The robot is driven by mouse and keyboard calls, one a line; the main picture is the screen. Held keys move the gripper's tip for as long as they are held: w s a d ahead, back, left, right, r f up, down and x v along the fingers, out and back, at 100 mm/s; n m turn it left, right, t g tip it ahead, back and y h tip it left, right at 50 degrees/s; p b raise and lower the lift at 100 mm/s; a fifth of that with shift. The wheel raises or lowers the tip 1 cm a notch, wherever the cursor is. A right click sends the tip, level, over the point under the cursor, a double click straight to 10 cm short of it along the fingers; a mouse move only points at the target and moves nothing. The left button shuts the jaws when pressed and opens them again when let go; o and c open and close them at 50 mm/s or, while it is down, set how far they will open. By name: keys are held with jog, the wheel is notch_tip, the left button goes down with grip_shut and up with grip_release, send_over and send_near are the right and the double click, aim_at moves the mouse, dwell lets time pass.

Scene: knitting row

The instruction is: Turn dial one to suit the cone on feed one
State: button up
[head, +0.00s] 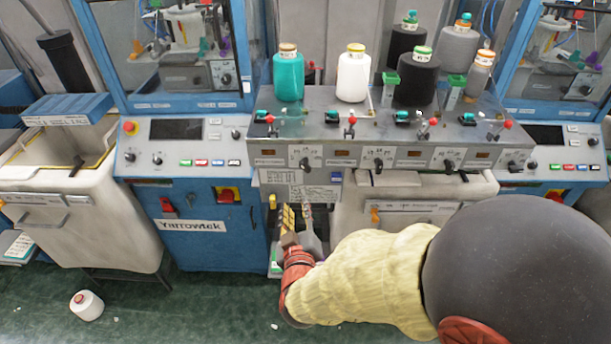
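A grey feed panel (385,128) runs across the middle of the head view. Its leftmost dial (304,163), a black knob on a white plate, looks like dial one; its setting is too small to read. A teal cone (288,78) with a pale top stands above it at the leftmost feed. The label on the cone's top is unreadable. My gripper (289,222) is below the panel and below the leftmost dial, apart from it. Its fingers are small and seen from behind, so I cannot tell whether they are open or shut.
More dials (377,164) sit to the right along the panel. A white cone (353,76), dark cones and grey cones stand above. Red-knobbed levers (351,127) stick up along the top edge. A blue machine (190,160) flanks the left. A loose white cone (87,305) lies on the floor.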

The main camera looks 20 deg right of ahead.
jog(key=t+h, duration=0.2)
send_near(305, 170)
jog(key=shift+n, duration=0.4)
jog(key=shift+b+x, duration=0.9)
jog(key=shift+x, duration=3.45)
jog(key=shift+c, duration=1.4)
jog(key=shift+s, duration=0.1)
grip_shut()
